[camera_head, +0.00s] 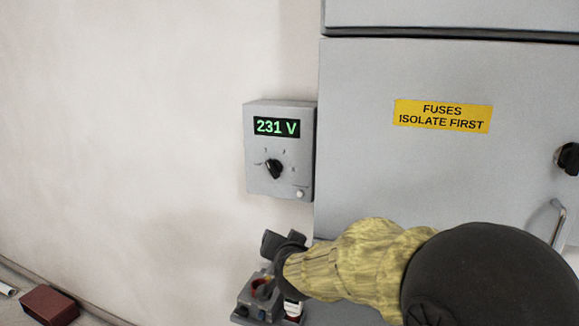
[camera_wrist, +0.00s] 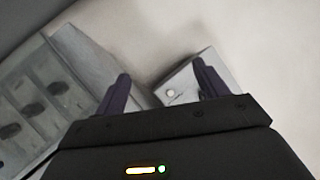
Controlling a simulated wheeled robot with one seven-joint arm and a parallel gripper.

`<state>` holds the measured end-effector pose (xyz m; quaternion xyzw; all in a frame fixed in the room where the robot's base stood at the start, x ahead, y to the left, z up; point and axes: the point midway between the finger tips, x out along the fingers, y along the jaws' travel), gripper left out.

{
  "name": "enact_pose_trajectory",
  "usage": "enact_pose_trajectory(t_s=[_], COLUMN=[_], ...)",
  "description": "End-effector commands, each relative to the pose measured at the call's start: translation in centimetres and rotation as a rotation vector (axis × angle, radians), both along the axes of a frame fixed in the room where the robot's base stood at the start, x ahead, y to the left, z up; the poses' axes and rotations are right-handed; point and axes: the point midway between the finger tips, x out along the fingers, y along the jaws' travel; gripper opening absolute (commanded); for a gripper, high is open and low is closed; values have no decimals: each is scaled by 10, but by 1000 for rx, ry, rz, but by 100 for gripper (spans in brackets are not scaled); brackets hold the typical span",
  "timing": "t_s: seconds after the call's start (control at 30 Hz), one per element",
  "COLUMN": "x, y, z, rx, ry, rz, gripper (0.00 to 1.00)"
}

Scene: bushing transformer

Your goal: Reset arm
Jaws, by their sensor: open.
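My arm, in a yellow sleeve, reaches in from the lower right of the head view. My gripper (camera_head: 275,244) is at its end, below the grey meter box (camera_head: 255,184). In the wrist view my gripper (camera_wrist: 164,85) has its two dark fingers spread, with nothing held between them. The meter box reads 231 V and has a black rotary knob (camera_head: 274,169) and a small white button (camera_head: 300,194). A grey box with a pale round button (camera_wrist: 170,93) shows beyond the fingers in the wrist view. They look apart from it.
A large grey cabinet (camera_head: 370,170) with a yellow fuses label (camera_head: 443,116), a black knob (camera_head: 568,158) and a handle (camera_head: 557,225) fills the right. A small grey device (camera_head: 245,301) sits just below my gripper. A dark red block (camera_head: 48,305) lies lower left. The wall at left is clear.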

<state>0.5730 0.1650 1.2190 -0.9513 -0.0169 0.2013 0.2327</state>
Motion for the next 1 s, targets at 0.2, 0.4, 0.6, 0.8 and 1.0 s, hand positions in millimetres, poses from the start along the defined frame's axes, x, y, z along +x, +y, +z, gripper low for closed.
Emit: enact_pose_trajectory(t_s=[0.2, 0.4, 0.6, 0.8, 1.0], x=[-72, -161, -221, -227, -227], y=[-72, -131, -163, -166, -165], z=[-81, -135, -157, -159, -159], rx=[-201, -334, -398, -404, -404], ry=[357, 686, 888, 909, 907], rz=[136, 223, 269, 275, 274], gripper=[73, 73, 73, 73, 73])
